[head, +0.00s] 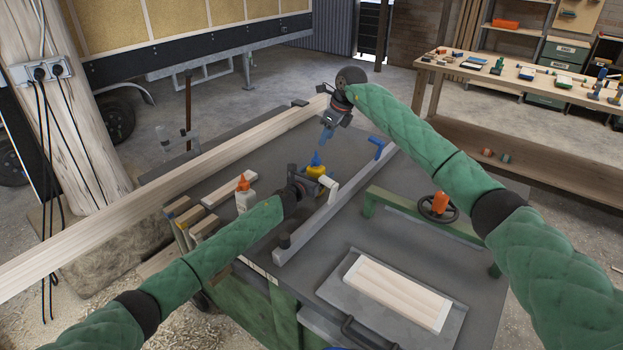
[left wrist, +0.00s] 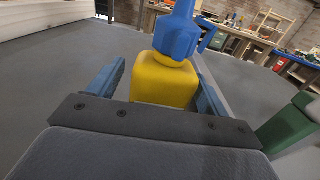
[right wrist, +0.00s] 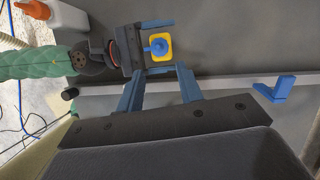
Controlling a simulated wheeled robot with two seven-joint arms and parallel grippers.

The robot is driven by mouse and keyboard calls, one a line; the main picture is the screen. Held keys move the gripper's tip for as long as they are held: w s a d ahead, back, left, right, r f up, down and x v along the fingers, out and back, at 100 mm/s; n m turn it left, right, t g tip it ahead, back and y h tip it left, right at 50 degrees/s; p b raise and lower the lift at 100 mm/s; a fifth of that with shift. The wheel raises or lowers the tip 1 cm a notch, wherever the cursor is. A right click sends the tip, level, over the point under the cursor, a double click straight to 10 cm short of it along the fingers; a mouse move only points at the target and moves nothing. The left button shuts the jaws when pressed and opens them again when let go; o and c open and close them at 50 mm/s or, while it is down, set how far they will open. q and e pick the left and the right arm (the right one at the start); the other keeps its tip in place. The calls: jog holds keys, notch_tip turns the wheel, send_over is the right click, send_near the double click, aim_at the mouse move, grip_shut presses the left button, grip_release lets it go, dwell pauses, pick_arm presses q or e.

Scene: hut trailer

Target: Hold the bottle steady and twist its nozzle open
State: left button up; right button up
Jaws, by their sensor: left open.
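The yellow bottle (head: 316,171) with a blue nozzle (head: 316,158) stands upright on the dark machine table. My left gripper (head: 310,180) is low at the bottle. In the left wrist view, its open blue fingers lie on either side of the yellow body (left wrist: 160,85), with gaps visible. My right gripper (head: 325,142) points down from above, over the nozzle. In the right wrist view its fingers (right wrist: 157,82) are apart with nothing between them. The blue nozzle (right wrist: 158,47) shows beyond their tips, between the left gripper's fingers.
A white bottle with an orange nozzle (head: 244,194) stands left of my left gripper. A grey fence rail (head: 335,215) with a blue L-shaped handle (head: 377,148) crosses the table. A long plank (head: 180,190) runs along the left. Boards lie on a tray (head: 453,327) in front.

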pick_arm(q)
jog(key=shift+w+d, duration=0.35)
jog(key=shift+w, duration=0.2)
